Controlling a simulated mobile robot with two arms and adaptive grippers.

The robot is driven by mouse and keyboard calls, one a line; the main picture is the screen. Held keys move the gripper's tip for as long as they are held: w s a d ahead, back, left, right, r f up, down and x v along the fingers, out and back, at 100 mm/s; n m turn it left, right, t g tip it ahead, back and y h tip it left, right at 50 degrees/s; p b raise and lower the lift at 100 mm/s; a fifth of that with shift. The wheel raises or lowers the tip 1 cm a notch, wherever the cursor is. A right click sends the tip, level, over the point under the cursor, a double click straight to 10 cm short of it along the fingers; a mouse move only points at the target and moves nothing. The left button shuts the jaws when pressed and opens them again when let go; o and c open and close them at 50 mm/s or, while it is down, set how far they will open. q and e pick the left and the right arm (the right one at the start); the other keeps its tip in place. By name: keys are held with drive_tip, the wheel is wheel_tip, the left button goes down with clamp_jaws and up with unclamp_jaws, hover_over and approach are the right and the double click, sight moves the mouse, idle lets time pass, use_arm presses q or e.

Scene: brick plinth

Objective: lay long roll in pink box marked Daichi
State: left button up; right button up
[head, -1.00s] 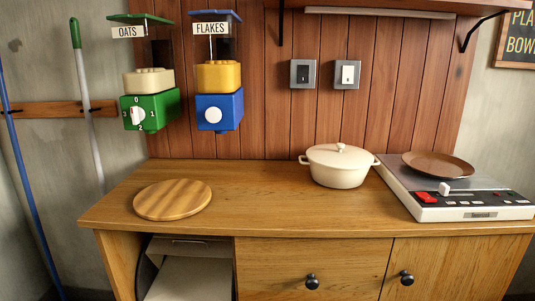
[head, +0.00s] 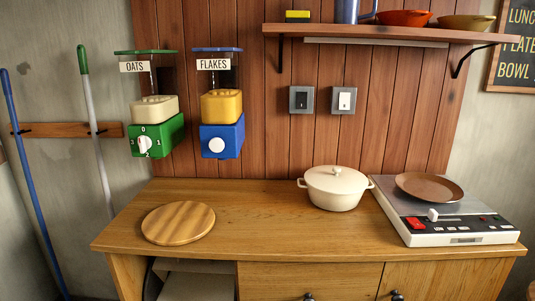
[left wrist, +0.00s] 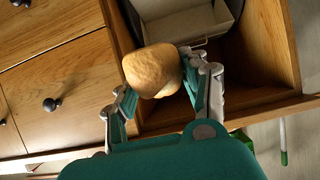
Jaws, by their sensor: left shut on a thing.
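A tan bread roll (left wrist: 152,70) is held between the fingers of my left gripper (left wrist: 160,82) in the left wrist view. I see it nearly end-on, so its full length cannot be told. My left gripper is shut on it, in front of the cabinet's open compartment. No pink box and no Daichi label show in either view. My right gripper is in neither view.
A pale open box (left wrist: 205,22) sits in the cabinet's open compartment. Mid-counter is clear. Oats (head: 156,134) and flakes (head: 221,138) dispensers hang above.

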use_arm(q)
drive_tip(key=s+r+p, duration=0.2)
drive_tip(key=r+p, duration=0.1)
drive_tip(key=r, duration=0.5)
drive_tip(key=s+r+p, duration=0.2)
drive_tip(key=r+p, duration=0.2)
drive_tip(key=r, duration=0.3)
drive_tip(key=s+a+r+p, duration=0.1)
drive_tip(key=r+p, duration=0.3)
drive_tip(key=r, duration=0.4)
drive_tip(key=shift+s+r, duration=0.3)
drive_tip(key=shift+s, duration=0.1)
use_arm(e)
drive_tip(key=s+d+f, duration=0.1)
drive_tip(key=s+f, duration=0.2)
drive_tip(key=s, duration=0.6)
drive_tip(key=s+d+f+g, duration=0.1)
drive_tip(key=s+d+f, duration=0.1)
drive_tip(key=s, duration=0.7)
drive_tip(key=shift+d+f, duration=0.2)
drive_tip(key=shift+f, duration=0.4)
